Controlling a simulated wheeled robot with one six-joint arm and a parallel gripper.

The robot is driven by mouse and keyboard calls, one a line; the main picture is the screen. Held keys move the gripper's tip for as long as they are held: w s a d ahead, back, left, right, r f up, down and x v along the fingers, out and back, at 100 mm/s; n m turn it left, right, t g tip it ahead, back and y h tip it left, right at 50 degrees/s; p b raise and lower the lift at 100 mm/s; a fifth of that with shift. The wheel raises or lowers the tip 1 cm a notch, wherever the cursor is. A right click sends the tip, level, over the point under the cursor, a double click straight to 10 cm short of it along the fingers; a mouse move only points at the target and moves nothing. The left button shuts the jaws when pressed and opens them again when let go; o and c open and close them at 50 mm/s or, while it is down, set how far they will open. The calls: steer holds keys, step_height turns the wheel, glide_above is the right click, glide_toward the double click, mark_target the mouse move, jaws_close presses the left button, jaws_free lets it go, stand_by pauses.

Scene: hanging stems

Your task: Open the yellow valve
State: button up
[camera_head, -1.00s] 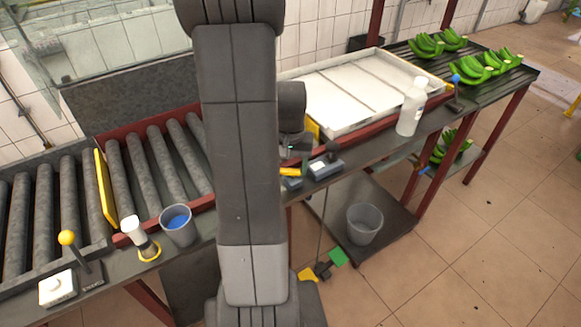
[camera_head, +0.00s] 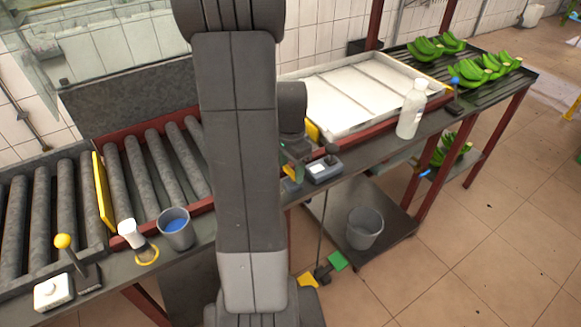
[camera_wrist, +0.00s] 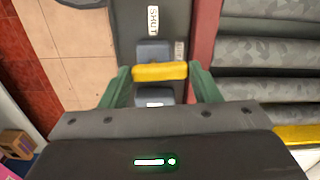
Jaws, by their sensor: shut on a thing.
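The yellow valve handle (camera_wrist: 160,72) lies across a blue-grey valve body (camera_wrist: 152,50) in the wrist view. My gripper (camera_wrist: 159,74) is shut on the handle, with one green finger at each end of it. A label reading SHUT (camera_wrist: 153,19) sits on the bench surface above the valve in that view. A smaller label beside the valve is too blurred to read. In the head view the yellow handle (camera_head: 289,171) shows just right of my arm, partly hidden by my gripper (camera_head: 297,152).
A grey box with a lever (camera_head: 323,169) stands right of the valve. A white bottle (camera_head: 411,110) stands further right on the bench. A cup with blue contents (camera_head: 175,229) and a yellow-knobbed lever (camera_head: 64,243) are at left. Rollers lie behind.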

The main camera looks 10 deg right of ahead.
mark_target(291, 170)
steer(key=shift+w+r+m, duration=0.1)
steer(key=shift+m, duration=0.5)
steer(key=o, duration=1)
step_height(291, 170, up, 14)
steer(key=shift+f, duration=0.15)
step_height(291, 170, down, 14)
stand_by(0.6)
